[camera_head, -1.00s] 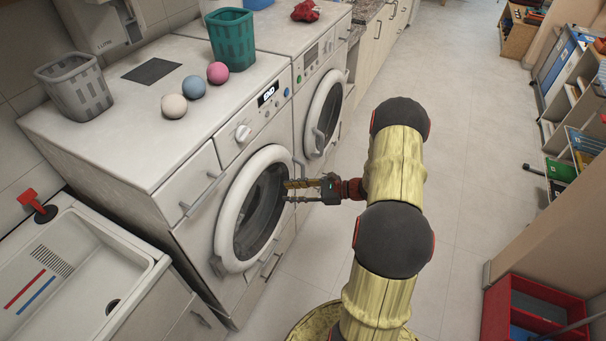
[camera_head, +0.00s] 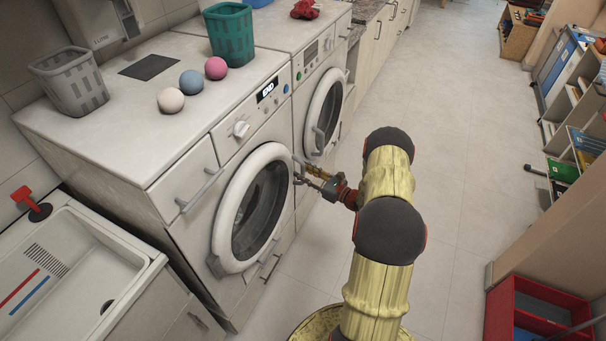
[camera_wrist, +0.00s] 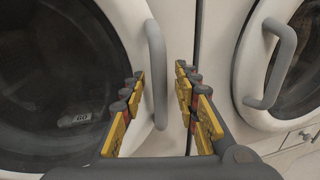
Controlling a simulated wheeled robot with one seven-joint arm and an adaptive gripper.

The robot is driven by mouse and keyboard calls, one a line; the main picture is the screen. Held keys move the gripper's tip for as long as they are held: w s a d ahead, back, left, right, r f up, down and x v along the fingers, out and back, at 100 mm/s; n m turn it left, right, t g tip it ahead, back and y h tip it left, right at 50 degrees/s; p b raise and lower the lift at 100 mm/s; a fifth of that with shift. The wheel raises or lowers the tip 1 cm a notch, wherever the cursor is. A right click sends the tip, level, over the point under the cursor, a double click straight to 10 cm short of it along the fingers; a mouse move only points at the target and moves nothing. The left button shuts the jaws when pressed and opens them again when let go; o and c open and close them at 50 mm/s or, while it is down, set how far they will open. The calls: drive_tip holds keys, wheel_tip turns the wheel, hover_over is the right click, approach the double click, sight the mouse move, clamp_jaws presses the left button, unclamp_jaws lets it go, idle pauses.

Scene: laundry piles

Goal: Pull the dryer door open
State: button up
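The near white front-loading machine with the lit END display (camera_head: 268,91) has a round door (camera_head: 230,225) with a white ring and dark glass; it looks shut. Which machine is the dryer is not labelled. My gripper (camera_head: 302,172) is at this door's right edge. In the wrist view my gripper (camera_wrist: 160,85) is open, with yellow finger pads on both sides. The near door's grey upright handle (camera_wrist: 156,75) appears between the fingers, with gaps on both sides; I cannot tell how deep it sits. The near door (camera_wrist: 60,90) fills the left there.
A second machine's door (camera_head: 322,113) stands close on the right; its handle (camera_wrist: 276,62) is near my right finger. A sink (camera_head: 80,270) is at the left. Balls (camera_head: 192,82) and baskets (camera_head: 232,38) sit on top. The floor (camera_head: 440,190) to the right is clear.

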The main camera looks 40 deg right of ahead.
drive_tip(key=shift+w, duration=0.25)
drive_tip(key=shift+c, duration=0.7)
clamp_jaws()
